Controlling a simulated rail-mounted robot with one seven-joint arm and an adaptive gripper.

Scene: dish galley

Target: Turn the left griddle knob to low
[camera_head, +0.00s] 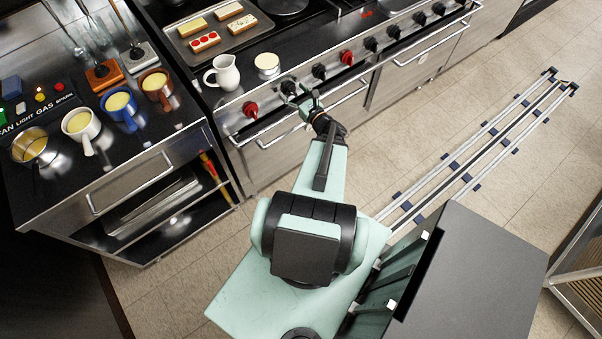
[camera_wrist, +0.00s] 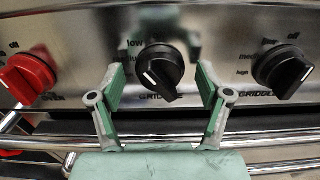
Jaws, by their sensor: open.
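The left griddle knob (camera_wrist: 160,68) is black with a raised grip bar and a white mark. It sits in the middle of the wrist view, with "low" printed at its upper left. Its bar is tilted, but I cannot tell the exact setting. My gripper (camera_wrist: 160,78) is open, one green finger on each side of this knob, with visible gaps. In the head view my gripper (camera_head: 305,101) is at the front panel, by the same knob (camera_head: 288,87). The right griddle knob (camera_wrist: 283,73) is black and stands apart to the right.
A red oven knob (camera_wrist: 28,78) is to the left. A steel rail (camera_head: 300,125) runs below the knobs. A white jug (camera_head: 224,73) and a pale-topped round container (camera_head: 267,64) stand on the cooktop above. A counter with several mugs is at left.

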